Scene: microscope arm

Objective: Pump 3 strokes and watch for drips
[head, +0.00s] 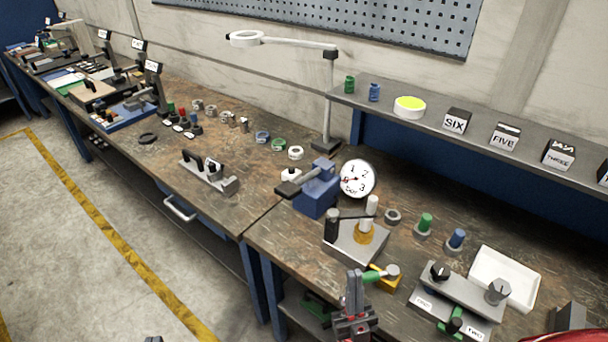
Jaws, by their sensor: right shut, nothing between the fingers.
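A small metal pump-like unit (352,250) stands on the near bench, with a black-gripped lever, a brass collar and a pale upright cylinder. Behind it is a blue block (318,192) with a dark-handled lever reaching left. A round white gauge (357,179) marked 1, 2, 3 and bar stands beside the block. I cannot make out any drips. My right gripper (354,274) is shut and empty at the near bench edge, just left of a green-handled valve (374,276). Only a small dark tip at the bottom edge may be my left gripper (152,339).
A two-knob panel (462,296) and a white tray (504,278) are at right. Green (425,224) and blue (456,239) capped pegs stand behind. A shelf with number blocks (457,122) runs along the wall.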

